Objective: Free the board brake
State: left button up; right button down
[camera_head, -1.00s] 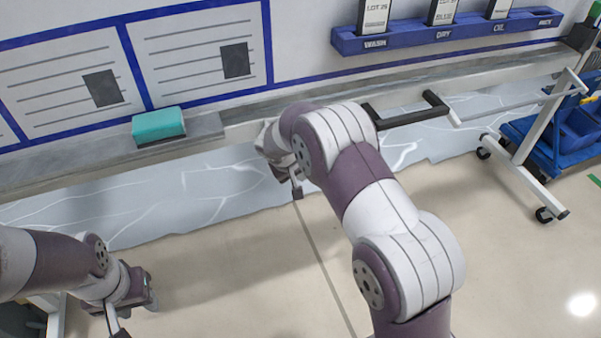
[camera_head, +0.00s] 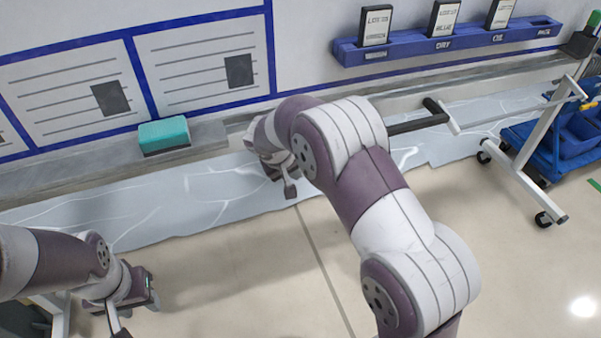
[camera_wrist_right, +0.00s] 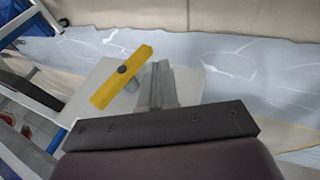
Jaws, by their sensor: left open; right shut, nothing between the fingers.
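In the right wrist view a yellow bar (camera_wrist_right: 121,76), perhaps the brake lever, lies slanted with a dark round pivot at its middle, in front of a pale plate (camera_wrist_right: 98,92). My right gripper's grey fingers (camera_wrist_right: 157,84) are shut with nothing between them. They appear just right of the bar; whether they touch it I cannot tell. In the head view my right gripper (camera_head: 290,188) hangs low near the wall, partly hidden by its own arm, and the yellow bar is not visible there. My left gripper (camera_head: 117,326) is open at the lower left, apart from everything.
A wall board (camera_head: 75,72) with blue lines stands ahead, with a teal block (camera_head: 164,133) on its ledge. A blue rack (camera_head: 445,42) holds several cards. A white wheeled frame (camera_head: 541,140) and a blue cart (camera_head: 570,135) stand right. The floor in front is clear.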

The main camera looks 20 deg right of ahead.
jog(key=p+v, duration=0.1)
jog(key=v, duration=0.4)
jog(key=shift+s+a+r, duration=0.1)
jog(key=shift+a+r, duration=0.05)
jog(key=shift+r, duration=0.15)
